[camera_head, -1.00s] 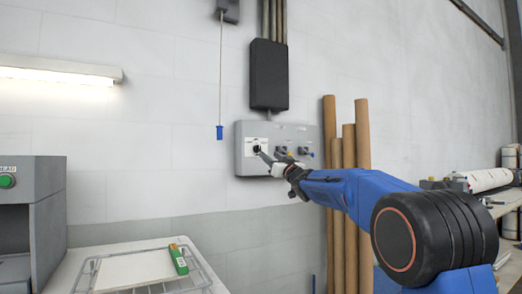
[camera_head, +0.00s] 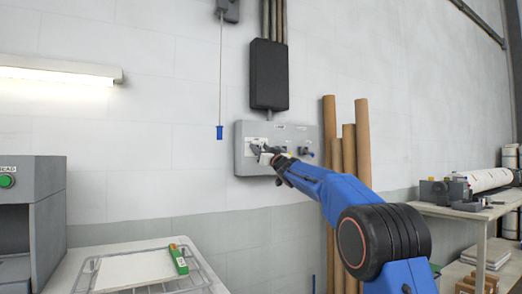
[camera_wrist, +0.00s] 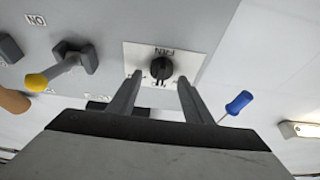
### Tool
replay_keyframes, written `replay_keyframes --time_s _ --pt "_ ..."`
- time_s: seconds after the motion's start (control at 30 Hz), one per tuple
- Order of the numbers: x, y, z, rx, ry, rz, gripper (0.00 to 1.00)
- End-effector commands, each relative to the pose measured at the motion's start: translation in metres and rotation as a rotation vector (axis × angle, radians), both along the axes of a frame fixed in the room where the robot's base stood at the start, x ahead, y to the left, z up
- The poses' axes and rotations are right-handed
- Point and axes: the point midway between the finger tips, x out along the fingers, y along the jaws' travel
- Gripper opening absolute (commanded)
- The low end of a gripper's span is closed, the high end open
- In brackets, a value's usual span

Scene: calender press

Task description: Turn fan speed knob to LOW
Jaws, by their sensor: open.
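The black fan speed knob (camera_wrist: 161,68) sits on a white plate marked FAN (camera_wrist: 195,62) on the grey wall panel (camera_head: 243,166). In the wrist view the lettering is upside down. My gripper (camera_wrist: 159,77) is open and empty, its two fingers apart with the knob just beyond and between their tips. I cannot tell whether either finger touches it. In the head view my gripper (camera_head: 258,149) is at the panel's left part and largely hides the knob.
A lever with a yellow end (camera_wrist: 60,70) stands out beside the knob plate. A blue pull handle (camera_head: 219,132) hangs on a cord left of the panel. Brown tubes (camera_head: 361,140) lean on the wall to the right. A wire tray (camera_head: 150,287) is below left.

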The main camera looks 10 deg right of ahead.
Motion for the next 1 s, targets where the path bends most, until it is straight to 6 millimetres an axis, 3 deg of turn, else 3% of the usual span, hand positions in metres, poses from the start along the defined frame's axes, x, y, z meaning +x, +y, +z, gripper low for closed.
replay_keyframes --time_s 0.07,0.1,0.27,0.67,1.0 --pt "-0.0002 0.0000 0.0001 0.000 0.000 0.000 0.46" --pt "-0.0002 0.0000 0.0001 0.000 0.000 0.000 0.41" --pt "-0.0003 0.0000 0.0002 0.000 0.000 0.000 0.05" --pt "0.0001 -0.0004 -0.0004 -0.057 -0.019 -0.001 0.05" --pt "-0.0002 -0.0007 -0.0002 -0.295 -0.096 -0.002 0.05"
